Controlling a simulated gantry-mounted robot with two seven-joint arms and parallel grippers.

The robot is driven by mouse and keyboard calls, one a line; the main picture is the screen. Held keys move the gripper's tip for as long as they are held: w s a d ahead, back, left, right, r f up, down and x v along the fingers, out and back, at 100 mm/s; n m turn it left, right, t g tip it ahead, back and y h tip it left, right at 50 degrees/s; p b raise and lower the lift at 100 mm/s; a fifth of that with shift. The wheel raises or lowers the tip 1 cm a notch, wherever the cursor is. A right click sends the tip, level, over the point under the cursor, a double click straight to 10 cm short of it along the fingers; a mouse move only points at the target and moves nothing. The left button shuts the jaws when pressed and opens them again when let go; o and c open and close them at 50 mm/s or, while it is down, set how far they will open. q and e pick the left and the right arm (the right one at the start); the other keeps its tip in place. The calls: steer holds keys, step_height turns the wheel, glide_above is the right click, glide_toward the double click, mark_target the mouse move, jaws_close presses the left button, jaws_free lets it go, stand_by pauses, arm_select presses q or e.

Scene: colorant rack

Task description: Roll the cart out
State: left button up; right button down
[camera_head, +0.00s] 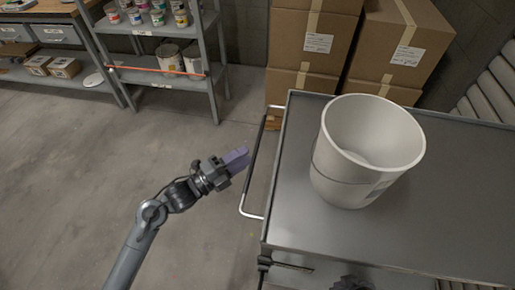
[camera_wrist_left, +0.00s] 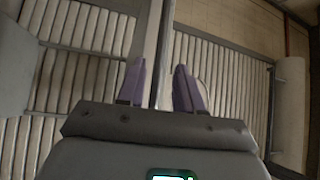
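The grey metal cart (camera_head: 290,215) stands on the right in the head view, its flat top edged by a low rim. Its handle (camera_head: 247,182), a silver bar with a dark grip section, sticks out from the cart's left side. My left gripper (camera_head: 240,160) has purple fingers and is just left of the handle, pointing at it. In the left wrist view its fingers (camera_wrist_left: 159,72) are apart, and a pale bar runs lengthwise through the gap. I cannot tell whether they touch it. My right gripper cannot be made out.
A white bucket (camera_head: 338,170) stands on the cart top. Stacked cardboard boxes (camera_head: 300,50) are behind the cart. A metal shelf (camera_head: 135,75) with cans and a workbench (camera_head: 60,15) line the back left. The concrete floor (camera_head: 60,180) left of the cart is clear.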

mark_target(256, 148)
arm_select(q)
steer(key=b+x, duration=0.1)
steer(key=x, duration=0.4)
steer(key=shift+w+d, duration=0.1)
steer(key=shift+c, duration=0.4)
jaws_close()
